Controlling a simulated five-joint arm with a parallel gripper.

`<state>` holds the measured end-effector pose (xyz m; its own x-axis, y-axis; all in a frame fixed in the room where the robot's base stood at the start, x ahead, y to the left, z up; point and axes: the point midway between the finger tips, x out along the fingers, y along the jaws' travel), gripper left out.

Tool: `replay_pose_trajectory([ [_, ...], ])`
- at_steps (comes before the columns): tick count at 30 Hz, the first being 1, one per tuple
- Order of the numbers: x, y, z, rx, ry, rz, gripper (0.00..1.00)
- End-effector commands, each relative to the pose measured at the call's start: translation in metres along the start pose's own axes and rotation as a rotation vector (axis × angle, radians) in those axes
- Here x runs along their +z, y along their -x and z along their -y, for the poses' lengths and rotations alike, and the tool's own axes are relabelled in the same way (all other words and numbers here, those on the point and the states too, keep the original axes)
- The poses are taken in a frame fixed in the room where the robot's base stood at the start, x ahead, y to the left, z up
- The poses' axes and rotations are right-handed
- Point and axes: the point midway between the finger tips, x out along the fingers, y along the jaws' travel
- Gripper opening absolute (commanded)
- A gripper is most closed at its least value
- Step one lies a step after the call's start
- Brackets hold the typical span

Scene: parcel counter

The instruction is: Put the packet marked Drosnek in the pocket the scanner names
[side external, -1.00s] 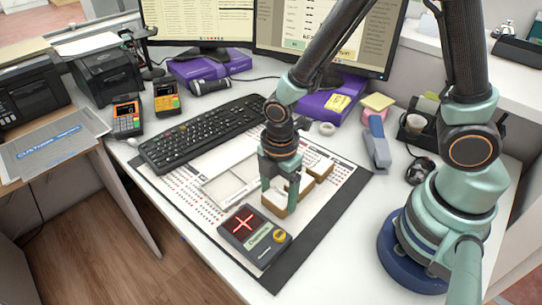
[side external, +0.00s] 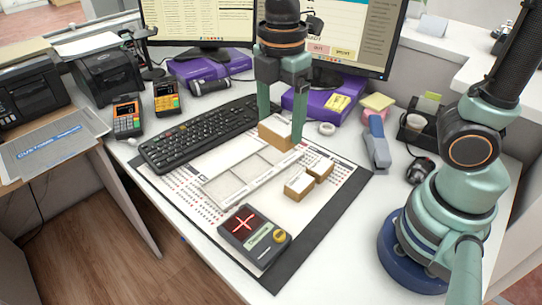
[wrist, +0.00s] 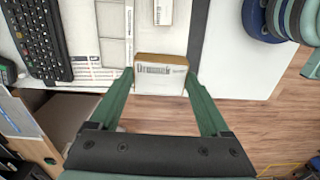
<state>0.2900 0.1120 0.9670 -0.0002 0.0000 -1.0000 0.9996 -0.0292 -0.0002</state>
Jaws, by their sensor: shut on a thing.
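My gripper (side external: 281,140) is shut on a small tan packet (side external: 277,132) with a white top, held above the desk near the keyboard. In the wrist view the held packet (wrist: 160,80) sits between the fingertips; its label looks like "Drosnek" but is blurred. A flat grey tray with pockets (side external: 232,183) lies on the mat, below and left of the packet. The scanner (side external: 254,237) lies at the mat's front; its display shows a red cross-like mark above a small green screen, whose text I cannot read.
Two other small packets (side external: 299,186) stand on the printed mat (side external: 335,205), right of the tray. A black keyboard (side external: 195,135) lies behind the tray.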

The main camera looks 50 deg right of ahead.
Motion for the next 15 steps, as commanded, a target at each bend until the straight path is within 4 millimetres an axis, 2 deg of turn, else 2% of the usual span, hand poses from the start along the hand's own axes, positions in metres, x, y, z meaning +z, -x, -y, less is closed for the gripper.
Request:
replay_pose_trajectory([
  [5, 0.014, 0.007, -0.023, -0.001, -0.237, 0.001, 0.10],
  [15, 0.077, 0.011, -0.092, -0.001, -1.053, 0.001, 0.10],
])
